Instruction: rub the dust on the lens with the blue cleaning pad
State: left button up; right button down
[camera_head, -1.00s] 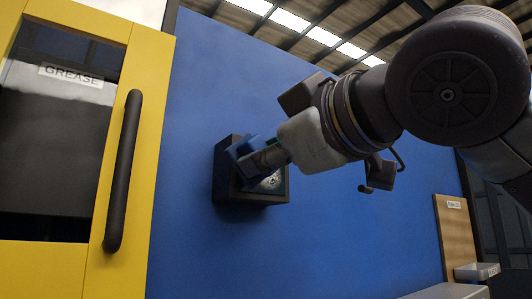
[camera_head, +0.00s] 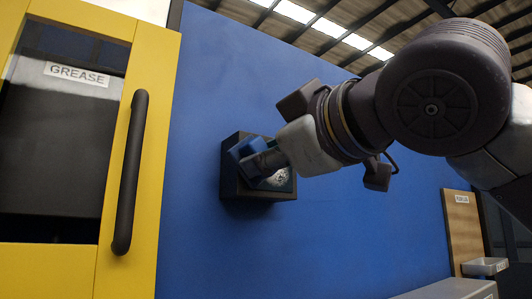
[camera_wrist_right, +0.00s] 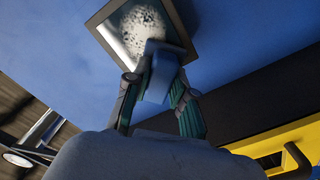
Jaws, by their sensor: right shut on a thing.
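The lens (camera_head: 284,184) is a dark glass pane in a black square housing (camera_head: 257,194) on the blue wall. A pale speckled dust patch shows on its lower right part, and also on the lens in the right wrist view (camera_wrist_right: 143,30). My right gripper (camera_head: 252,161) is shut on the blue cleaning pad (camera_head: 240,148) in front of the lens. In the right wrist view, the pad (camera_wrist_right: 158,75) sits between the two fingers and overlaps the edge of the dust patch. I cannot tell whether pad and glass touch. My left gripper is out of view.
A yellow cabinet with a dark handle (camera_head: 130,172) and a GREASE label (camera_head: 80,74) stands at the left. A wooden board (camera_head: 461,226) and a small labelled tray (camera_head: 485,267) are at the lower right. The blue wall (camera_head: 350,235) around the housing is clear.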

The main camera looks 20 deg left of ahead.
jog(key=shift+w+d+p, duration=1.25)
jog(key=shift+w+d, duration=0.85)
jog(key=shift+w, duration=0.65)
jog(key=shift+s+a, duration=1.15)
jog(key=shift+s, duration=0.3)
jog(key=shift+s+a, duration=1.15)
jog(key=shift+s, duration=0.25)
jog(key=shift+d, duration=0.15)
jog(key=shift+b+v, duration=0.95)
jog(key=shift+v, duration=1.75)
